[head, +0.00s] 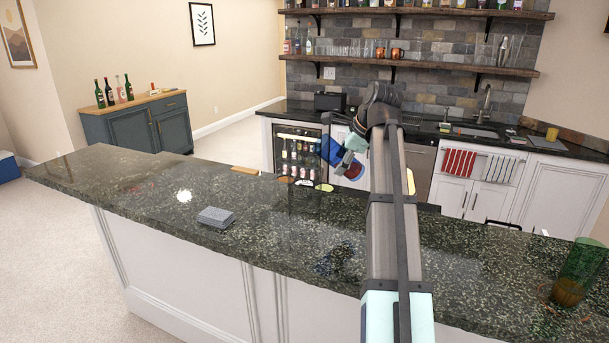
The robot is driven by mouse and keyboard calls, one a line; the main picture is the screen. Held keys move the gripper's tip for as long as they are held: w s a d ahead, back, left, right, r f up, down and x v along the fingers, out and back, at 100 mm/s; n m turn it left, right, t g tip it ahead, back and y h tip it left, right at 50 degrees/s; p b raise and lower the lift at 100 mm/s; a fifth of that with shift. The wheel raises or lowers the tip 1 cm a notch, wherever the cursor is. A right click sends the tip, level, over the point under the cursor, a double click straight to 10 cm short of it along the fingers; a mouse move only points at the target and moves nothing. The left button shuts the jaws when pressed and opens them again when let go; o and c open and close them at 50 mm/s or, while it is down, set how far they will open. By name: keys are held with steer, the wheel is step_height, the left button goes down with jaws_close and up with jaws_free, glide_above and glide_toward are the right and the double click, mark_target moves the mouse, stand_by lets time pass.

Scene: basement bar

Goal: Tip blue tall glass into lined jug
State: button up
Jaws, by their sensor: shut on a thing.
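The blue tall glass (331,151) is small in the head view, beyond the counter's back edge and just left of my arm. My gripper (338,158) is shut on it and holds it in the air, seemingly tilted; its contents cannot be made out. No lined jug can be clearly identified. A yellow patch (411,181) shows at the right edge of my arm, but my arm hides most of what is there. A green see-through tall vessel (582,262) with an orange-brown bottom stands at the counter's right end.
The dark speckled bar counter (130,190) runs across the view. A grey block (216,217) lies on its left part, with several flat coasters (305,183) and a wooden board (245,171) along the back edge. The counter's left end is clear.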

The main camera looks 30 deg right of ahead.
mark_target(337, 144)
steer(key=shift+r+h+p, duration=0.5)
steer(key=shift+r+p, duration=0.25)
steer(key=shift+r, duration=0.15)
steer(key=shift+s+d+f+n+g+h, duration=0.1)
steer(key=shift+f+n+g+h, duration=0.15)
steer(key=shift+n+g+h, duration=0.05)
steer(key=shift+f+h+p, duration=0.1)
steer(key=shift+h+p, duration=0.4)
steer(key=shift+d+r+n+g+h+p, duration=0.1)
steer(key=shift+r+n+g+h+p, duration=0.2)
steer(key=shift+r+h+p, duration=0.5)
steer(key=shift+a+r+h, duration=0.1)
steer(key=shift+a+h, duration=0.1)
steer(key=shift+h, duration=0.1)
steer(key=shift+w+a+r+h+p, duration=0.2)
steer(key=shift+a+r+h+p, duration=0.1)
steer(key=shift+a+r+h, duration=0.1)
steer(key=shift+a+f+n+g+h, duration=0.15)
steer(key=shift+n+g+h, duration=0.2)
steer(key=shift+h, duration=0.45)
stand_by(0.8)
